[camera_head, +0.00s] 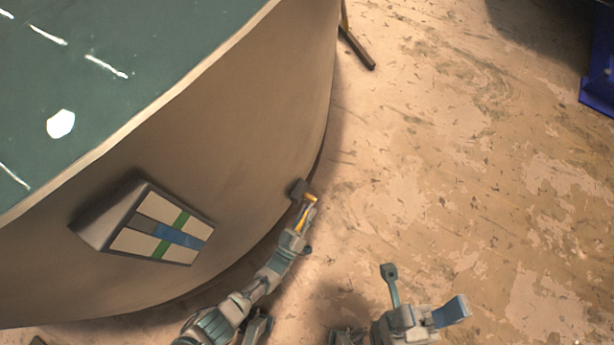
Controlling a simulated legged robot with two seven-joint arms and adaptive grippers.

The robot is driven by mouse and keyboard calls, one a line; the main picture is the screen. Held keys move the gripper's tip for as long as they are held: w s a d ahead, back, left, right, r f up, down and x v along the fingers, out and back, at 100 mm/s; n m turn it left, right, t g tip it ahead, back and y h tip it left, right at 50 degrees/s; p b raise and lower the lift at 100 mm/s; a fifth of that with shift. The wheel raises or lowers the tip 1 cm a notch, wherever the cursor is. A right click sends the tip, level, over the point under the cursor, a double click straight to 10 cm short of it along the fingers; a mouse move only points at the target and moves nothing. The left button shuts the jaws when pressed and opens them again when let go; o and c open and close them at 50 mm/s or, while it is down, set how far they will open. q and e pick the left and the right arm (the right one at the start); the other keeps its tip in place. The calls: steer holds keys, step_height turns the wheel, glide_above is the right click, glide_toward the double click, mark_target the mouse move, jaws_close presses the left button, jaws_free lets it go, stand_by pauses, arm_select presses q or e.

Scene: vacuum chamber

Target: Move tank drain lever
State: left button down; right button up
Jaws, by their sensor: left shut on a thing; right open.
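The large round tank (240,110) has a tan outer wall and a dark green top, and fills the left and upper left. A small yellow drain lever (309,197) sticks out low on the wall's right side, by a dark grey fitting (297,188). My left gripper (306,213) reaches up to it from the bottom and is shut on the lever. Its fingers hide part of the lever. My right gripper (418,292) is open and empty at the bottom, right of the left arm and apart from the tank.
A box with a panel of white, green and blue patches (160,238) juts from the tank wall at the left. A dark bar (357,48) stands out by the tank at the top. A blue object (598,85) is at the upper right edge. The worn tan floor (470,150) on the right is clear.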

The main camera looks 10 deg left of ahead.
arm_select(q)
steer(key=shift+a+f, duration=0.2)
stand_by(0.4)
steer(key=c, duration=1.1)
jaws_free()
steer(key=v, duration=0.7)
steer(key=shift+s+f, duration=0.15)
steer(key=shift+f, duration=0.15)
